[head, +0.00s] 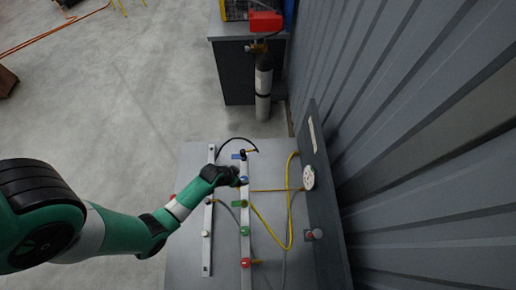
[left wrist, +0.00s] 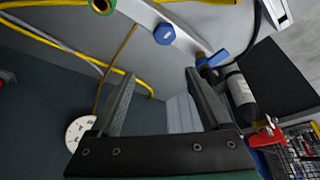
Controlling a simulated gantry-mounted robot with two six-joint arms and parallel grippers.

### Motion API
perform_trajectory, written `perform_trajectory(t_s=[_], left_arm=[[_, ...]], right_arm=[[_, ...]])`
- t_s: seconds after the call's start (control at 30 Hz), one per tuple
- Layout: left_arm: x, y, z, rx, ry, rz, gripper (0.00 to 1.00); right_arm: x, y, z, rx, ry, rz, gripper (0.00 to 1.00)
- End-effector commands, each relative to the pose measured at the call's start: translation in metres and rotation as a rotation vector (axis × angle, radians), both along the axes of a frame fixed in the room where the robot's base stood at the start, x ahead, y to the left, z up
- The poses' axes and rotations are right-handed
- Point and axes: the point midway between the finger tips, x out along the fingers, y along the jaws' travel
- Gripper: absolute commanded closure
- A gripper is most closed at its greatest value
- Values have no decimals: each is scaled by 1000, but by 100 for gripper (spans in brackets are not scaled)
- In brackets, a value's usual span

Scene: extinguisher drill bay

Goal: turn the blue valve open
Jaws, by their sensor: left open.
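My left gripper (head: 236,176) reaches in from the left over the bench, beside a blue valve knob (head: 244,181) on the long pale rail. In the left wrist view my left gripper (left wrist: 160,74) is open, with nothing between its fingers. The round blue knob (left wrist: 164,34) shows beyond the fingertips, apart from them. A blue lever handle (left wrist: 217,58) is on the same rail, to the right of the knob. I cannot tell how far either has been turned. My right gripper is not in view.
A green knob (head: 244,231) and a red knob (head: 246,262) sit lower on the rail. Yellow hoses (head: 289,215) loop toward an upright panel with a white gauge (head: 309,177). A gas cylinder (head: 263,88) stands beyond the bench. A corrugated wall (head: 420,120) bounds the right.

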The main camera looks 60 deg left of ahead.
Motion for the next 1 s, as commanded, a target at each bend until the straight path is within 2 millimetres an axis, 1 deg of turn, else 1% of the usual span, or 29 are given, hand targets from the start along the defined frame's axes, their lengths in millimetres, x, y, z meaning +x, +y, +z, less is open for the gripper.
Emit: perform_trajectory(t_s=[0.03,0.07,0.13,0.23,0.37,0.6,0.7,0.73,0.9,1.0], left_arm=[[-15,0,-7,-11,20,24,19],[-21,0,-9,-14,25,35,19],[-21,4,-9,-13,23,46,19],[-19,4,-11,-11,21,44,19],[-14,6,-26,-11,21,43,19],[4,13,-74,-10,19,42,19],[12,15,-92,-11,21,41,19],[14,16,-97,-10,20,41,19],[22,19,-112,-11,20,42,19],[24,20,-115,-11,19,42,19]], right_arm=[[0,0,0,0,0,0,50],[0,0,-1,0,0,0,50],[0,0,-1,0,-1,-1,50],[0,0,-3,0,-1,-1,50],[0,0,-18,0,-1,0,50],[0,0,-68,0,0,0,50],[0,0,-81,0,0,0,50],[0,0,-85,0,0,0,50],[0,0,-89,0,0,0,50],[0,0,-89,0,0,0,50]])
